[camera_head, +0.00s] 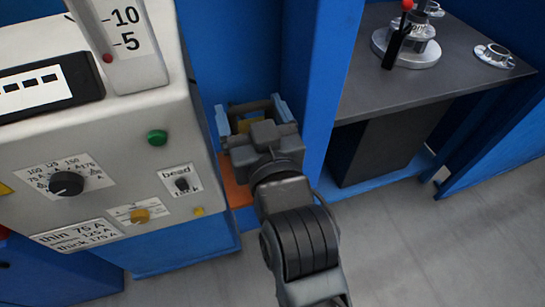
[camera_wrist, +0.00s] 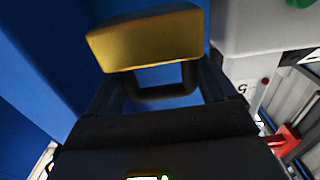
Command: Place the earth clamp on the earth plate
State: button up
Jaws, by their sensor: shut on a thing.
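The earth clamp (camera_wrist: 148,42) is a brass-yellow block with a dark loop below it in the wrist view. My gripper (camera_wrist: 160,82) is shut on it, with a finger on each side of the dark loop. In the head view my gripper (camera_head: 252,114) is in the recess between the grey machine and a blue post, and a bit of yellow (camera_head: 245,125) shows between its fingers. The earth plate (camera_head: 236,191) looks like an orange-copper surface low in that recess, partly hidden by my gripper and arm. I cannot tell the clamp's height above it.
The grey machine (camera_head: 125,175) with knobs and a green button stands close on the left. The blue post (camera_head: 318,75) is close on the right. A dark table (camera_head: 440,70) with metal fittings stands further right. Grey floor (camera_head: 430,245) is open in front.

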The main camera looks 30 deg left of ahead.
jog(key=shift+a+f, duration=0.15)
jog(key=shift+f, duration=0.05)
jog(key=shift+f+b, duration=0.35)
jog(key=shift+f, duration=4.2)
jog(key=shift+f, duration=0.2)
jog(key=o, duration=1.3)
